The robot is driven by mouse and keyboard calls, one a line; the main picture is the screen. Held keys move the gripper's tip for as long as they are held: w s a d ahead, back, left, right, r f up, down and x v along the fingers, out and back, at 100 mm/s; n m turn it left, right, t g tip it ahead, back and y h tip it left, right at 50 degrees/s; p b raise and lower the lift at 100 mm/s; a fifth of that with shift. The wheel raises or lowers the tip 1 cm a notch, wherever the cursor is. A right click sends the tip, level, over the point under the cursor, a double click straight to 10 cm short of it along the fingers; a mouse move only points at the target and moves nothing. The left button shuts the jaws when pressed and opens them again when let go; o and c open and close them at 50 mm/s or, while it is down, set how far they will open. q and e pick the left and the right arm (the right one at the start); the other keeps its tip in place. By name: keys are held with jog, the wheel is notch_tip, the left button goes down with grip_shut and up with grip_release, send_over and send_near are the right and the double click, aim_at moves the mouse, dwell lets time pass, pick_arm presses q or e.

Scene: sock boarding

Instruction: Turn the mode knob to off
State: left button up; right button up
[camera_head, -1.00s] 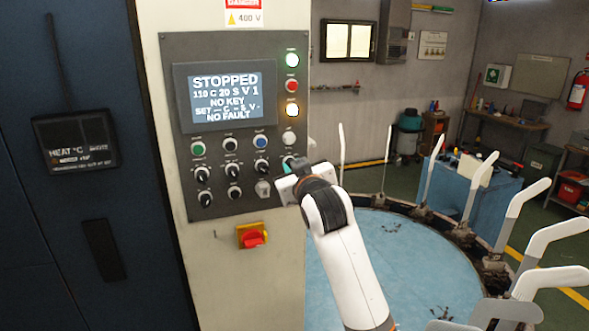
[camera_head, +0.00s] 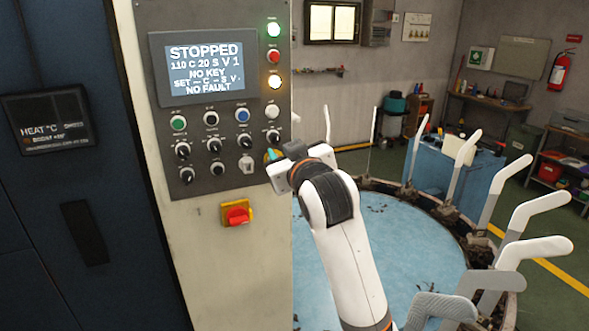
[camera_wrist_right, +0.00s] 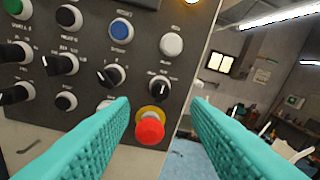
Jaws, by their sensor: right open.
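The dark control panel (camera_head: 215,190) carries several black selector knobs with white marks. Their labels are too small to read, so I cannot tell for sure which is the mode knob. The rightmost knob in its row (camera_wrist_right: 160,87) sits ahead of the gap between my right fingers; it also shows in the head view (camera_head: 272,137). My right gripper (camera_wrist_right: 160,102) is open, its teal fingers empty and spread below that knob. In the head view the gripper (camera_head: 273,156) is at the panel's lower right. My left gripper is not in view.
A red mushroom button (camera_wrist_right: 150,129) on a yellow collar is between the fingers, close below the knob. A red-yellow switch (camera_head: 237,214) is below the panel. The screen (camera_head: 205,68) reads STOPPED, NO KEY, NO FAULT. A blue round table (camera_head: 395,235) with white leg forms stands right.

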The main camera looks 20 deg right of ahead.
jog(key=s, duration=0.2)
jog(key=s+b, duration=0.1)
jog(key=s, duration=0.2)
jog(key=shift+s+a+r, duration=0.1)
jog(key=shift+s+r, duration=0.1)
jog(key=shift+s, duration=0.15)
